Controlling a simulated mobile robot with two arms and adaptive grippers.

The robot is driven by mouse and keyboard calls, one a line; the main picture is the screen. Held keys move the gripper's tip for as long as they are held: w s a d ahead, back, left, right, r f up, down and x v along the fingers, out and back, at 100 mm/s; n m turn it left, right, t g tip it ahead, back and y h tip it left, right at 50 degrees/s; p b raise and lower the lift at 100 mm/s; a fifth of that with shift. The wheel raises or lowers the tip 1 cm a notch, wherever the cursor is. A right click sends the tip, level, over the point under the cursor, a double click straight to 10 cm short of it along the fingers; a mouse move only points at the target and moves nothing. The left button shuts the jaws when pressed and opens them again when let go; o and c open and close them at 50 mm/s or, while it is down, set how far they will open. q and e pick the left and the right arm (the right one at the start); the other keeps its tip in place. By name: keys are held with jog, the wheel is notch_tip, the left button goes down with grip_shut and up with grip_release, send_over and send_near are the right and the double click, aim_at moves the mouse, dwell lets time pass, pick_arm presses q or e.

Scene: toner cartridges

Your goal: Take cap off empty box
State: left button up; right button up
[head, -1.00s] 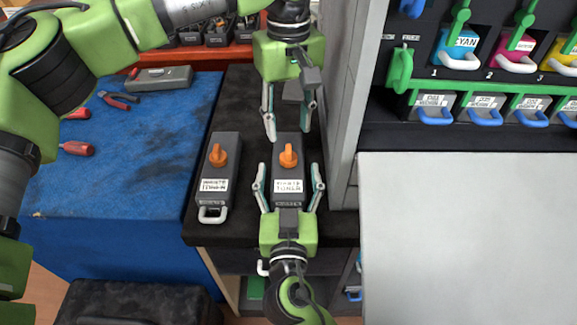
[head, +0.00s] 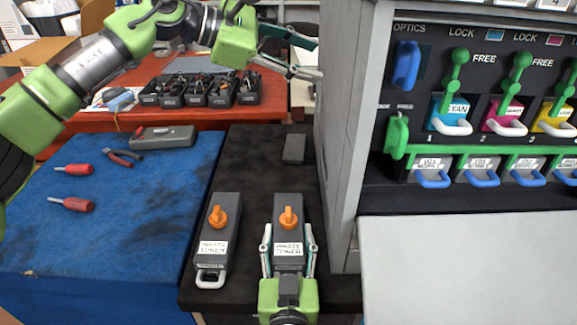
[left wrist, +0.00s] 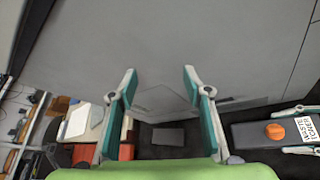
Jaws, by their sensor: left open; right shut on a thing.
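Two dark grey waste toner boxes with orange caps stand side by side on the black mat: the left box (head: 229,215) and the right box (head: 287,256). The frames do not show which is empty. The orange cap (head: 289,218) sits on the right box; another orange cap (head: 218,216) sits on the left box. My right gripper (head: 288,236) is shut on the right box, its fingers along both sides. My left gripper (head: 317,60) is open and empty, raised far behind the boxes and pointing right. The left wrist view shows the right box's cap (left wrist: 275,131).
The printer's grey side wall (head: 345,130) rises close right of the mat (head: 260,165). A small dark block (head: 294,148) lies behind the right box. The blue-covered table (head: 110,225) at left holds screwdrivers and pliers. Several dark bins (head: 200,90) stand on the red table behind.

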pick_arm(q)
jog(key=w+a+r+n+t+h, duration=0.1)
jog(key=w+a+r+n+t, duration=0.1)
jog(key=r+n+t, duration=0.5)
jog(key=w+a+r+n+t, duration=0.2)
jog(key=w+a+r+n, duration=0.1)
jog(key=r+n, duration=0.7)
jog(key=w+a+r+n+t+h, duration=0.1)
jog(key=w+a+r+n+t, duration=0.1)
jog(key=r+n+t, duration=0.6)
jog(key=w+f+n+g+y, duration=0.2)
jog(key=w+n+y, duration=0.2)
jog(key=n+y, duration=0.1)
jog(key=n+g+y, duration=0.9)
jog(key=g+y, duration=0.1)
jog(key=g, duration=0.9)
send_near(289, 210)
notch_tip(289, 210, down, 10)
jog(key=shift+f, duration=0.25)
jog(key=shift+c, duration=0.3)
